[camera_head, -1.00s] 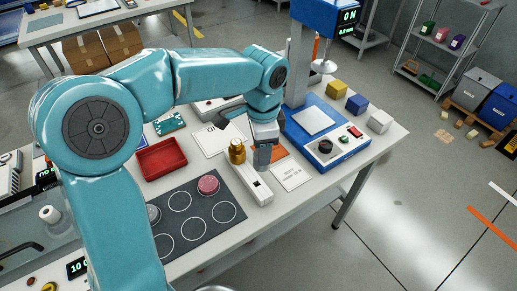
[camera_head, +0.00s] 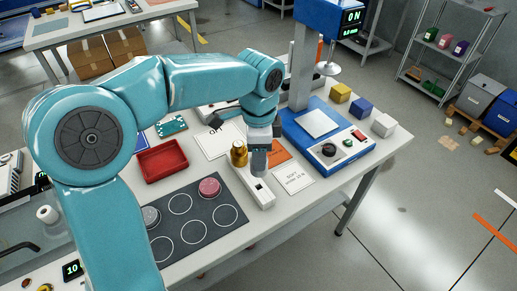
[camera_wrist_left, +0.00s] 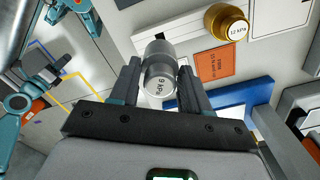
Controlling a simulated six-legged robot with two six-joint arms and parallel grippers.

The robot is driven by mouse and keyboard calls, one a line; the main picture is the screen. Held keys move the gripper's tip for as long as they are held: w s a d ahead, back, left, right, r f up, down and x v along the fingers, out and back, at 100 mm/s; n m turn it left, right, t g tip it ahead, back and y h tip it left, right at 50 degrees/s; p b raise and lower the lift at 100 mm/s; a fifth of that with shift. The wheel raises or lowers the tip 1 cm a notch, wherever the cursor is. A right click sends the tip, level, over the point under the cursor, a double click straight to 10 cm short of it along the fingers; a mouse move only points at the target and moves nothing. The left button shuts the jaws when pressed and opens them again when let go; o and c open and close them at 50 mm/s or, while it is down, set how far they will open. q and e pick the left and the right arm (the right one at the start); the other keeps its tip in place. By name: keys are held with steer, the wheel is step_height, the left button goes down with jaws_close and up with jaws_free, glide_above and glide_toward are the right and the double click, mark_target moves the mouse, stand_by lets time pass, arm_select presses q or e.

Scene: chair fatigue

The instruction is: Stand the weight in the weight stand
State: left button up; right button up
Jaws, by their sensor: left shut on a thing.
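My left gripper (camera_head: 262,148) is shut on a silver cylindrical weight (camera_head: 259,164) and points down over the white weight stand (camera_head: 263,196). In the left wrist view the weight (camera_wrist_left: 158,72) sits between the two fingers (camera_wrist_left: 158,92), with a kPa marking on its face. The stand (camera_wrist_left: 165,17) is a long pale block. A brass weight (camera_head: 238,155) stands at its far end, marked 12 kPa in the left wrist view (camera_wrist_left: 227,27). A dark opening shows near the stand's front end. I cannot tell whether the held weight touches the stand.
A dark mat with circles (camera_head: 205,232) holds a pink weight (camera_head: 210,188) and a grey one (camera_head: 151,216). A red tray (camera_head: 162,160) lies behind it. The blue press (camera_head: 330,165) stands to the right, with yellow, blue and white cubes behind. Printed cards (camera_head: 294,180) lie beside the stand.

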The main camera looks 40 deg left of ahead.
arm_select(q)
steer(key=shift+f+b, duration=1)
steer(key=shift+f, duration=0.75)
steer(key=shift+p, duration=0.45)
steer(key=shift+a+f+b, duration=0.1)
steer(key=shift+f+b, duration=1.2)
steer(key=shift+f, duration=0.45)
steer(key=o, duration=1)
steer(key=shift+o, duration=0.2)
step_height(320, 180, up, 16)
steer(key=p, duration=0.2)
steer(key=shift+r+p, duration=0.25)
steer(key=shift+p, duration=0.15)
